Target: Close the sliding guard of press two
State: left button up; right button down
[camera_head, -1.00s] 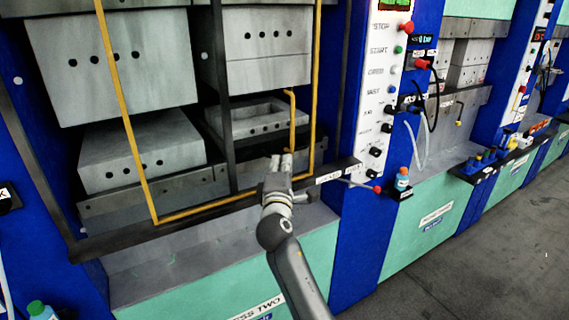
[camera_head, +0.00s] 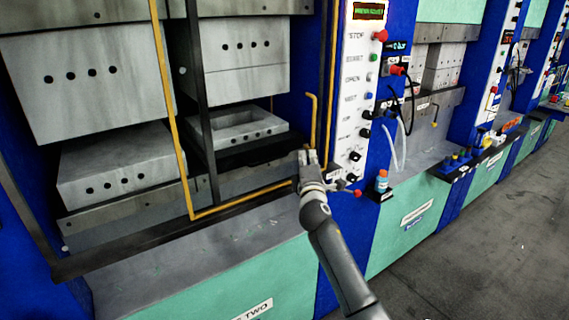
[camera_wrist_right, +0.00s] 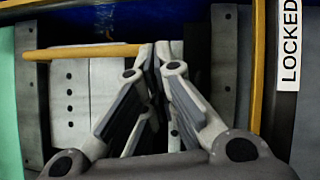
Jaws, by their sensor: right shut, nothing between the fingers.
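The sliding guard of press two is a yellow frame (camera_head: 171,110) in front of the grey press blocks. Its left upright stands near the right edge of the left blocks. Its lower bar runs right to behind my right arm. A yellow handle (camera_head: 313,120) stands near the control panel. My right gripper (camera_head: 308,155) is shut and empty at the lower end of the handle. In the right wrist view a yellow bar (camera_wrist_right: 85,51) reaches to the gripper's fingertips (camera_wrist_right: 160,52); I cannot tell whether they touch. A "LOCKED" label (camera_wrist_right: 290,40) shows at right. My left gripper is out of view.
The white control panel (camera_head: 358,100) with knobs and a red button stands right of the guard. A small blue bottle (camera_head: 381,182) sits on a ledge beside my arm. More presses line the right side. The grey floor (camera_head: 480,250) is clear at right.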

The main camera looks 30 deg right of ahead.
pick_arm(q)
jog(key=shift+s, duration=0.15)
pick_arm(e)
jog(key=shift+w+d, duration=0.15)
jog(key=shift+d, duration=1.4)
jog(key=shift+w+d, duration=0.1)
jog(key=shift+d, duration=1.4)
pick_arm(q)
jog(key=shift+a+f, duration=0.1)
